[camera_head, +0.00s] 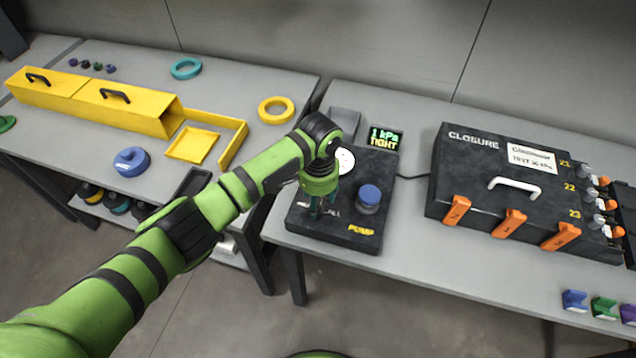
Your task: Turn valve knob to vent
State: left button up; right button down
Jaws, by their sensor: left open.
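The black pump panel (345,235) lies on the right-hand table, with a blue round knob (369,196) above a yellow "PUMP" label. My left gripper (316,212) points down over the left part of this panel, and its jaws are open. It covers the spot where the valve knob may be, so I cannot make out the knob or whether the fingers touch it. A white round dial (344,160) is partly hidden behind my left wrist. A small display (385,139) behind the panel reads "1 kPa TIGHT". My right gripper is out of view.
A black closure box (470,165) with orange clips and a white handle stands to the right. Blue, green and purple pieces (604,308) lie at the front right. The left table holds a long yellow case (95,100), rings and a blue spool (131,161).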

aim_at(319, 210)
pick_arm(q)
notch_tip(319, 210, up, 8)
jog(key=shift+s+d, duration=0.15)
dwell(0.6)
